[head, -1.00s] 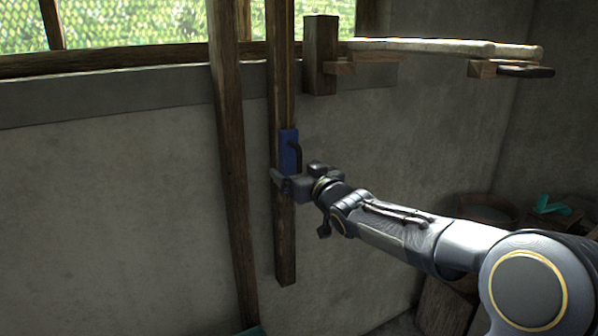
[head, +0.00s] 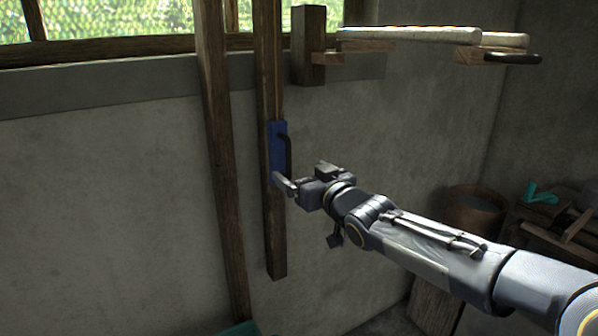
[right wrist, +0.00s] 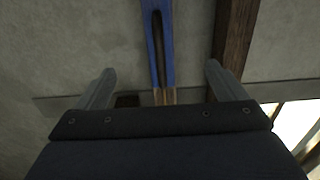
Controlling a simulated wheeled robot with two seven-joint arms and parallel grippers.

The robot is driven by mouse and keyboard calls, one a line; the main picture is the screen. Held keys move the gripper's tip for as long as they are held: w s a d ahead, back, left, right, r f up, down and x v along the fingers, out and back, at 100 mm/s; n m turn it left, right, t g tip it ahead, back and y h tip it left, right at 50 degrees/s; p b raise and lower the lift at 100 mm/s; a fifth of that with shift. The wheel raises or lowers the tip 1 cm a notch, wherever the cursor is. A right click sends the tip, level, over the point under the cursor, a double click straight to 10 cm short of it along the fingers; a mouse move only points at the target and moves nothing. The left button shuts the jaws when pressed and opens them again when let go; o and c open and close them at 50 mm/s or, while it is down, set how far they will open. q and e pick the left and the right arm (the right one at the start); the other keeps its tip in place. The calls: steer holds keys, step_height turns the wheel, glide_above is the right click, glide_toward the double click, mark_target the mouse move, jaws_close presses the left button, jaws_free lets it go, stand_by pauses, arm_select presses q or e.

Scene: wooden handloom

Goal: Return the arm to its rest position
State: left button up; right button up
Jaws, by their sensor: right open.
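My right gripper (head: 290,186) is open in the head view, just right of a hanging wooden post. It is near the lower end of a blue plate (head: 276,152) with a dark handle (head: 288,153) on that post. In the right wrist view, my two fingers (right wrist: 158,82) are spread wide with nothing held between them. The blue piece (right wrist: 152,45) shows beyond the gap, apart from both fingers. My right arm reaches in from the lower right. My left gripper is out of view.
A second wooden post (head: 222,170) stands to the left. A pale roller (head: 410,34) on wooden brackets projects at upper right. A round tub (head: 474,212) and a teal item (head: 541,193) are at right.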

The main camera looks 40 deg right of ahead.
stand_by(0.5)
steer(key=s+a+f+g+y, duration=0.3)
steer(key=s+a+f+g, duration=0.3)
steer(key=s+a+f, duration=0.45)
steer(key=s+a+f+g+y, duration=0.3)
steer(key=s+a+f+g, duration=0.4)
steer(key=s+f, duration=0.6)
step_height(320, 180, up, 21)
steer(key=s+p, duration=0.1)
steer(key=p, duration=1.9)
steer(key=shift+s+a+t, duration=0.3)
steer(key=shift+s+a, duration=0.05)
steer(key=shift+a, duration=0.1)
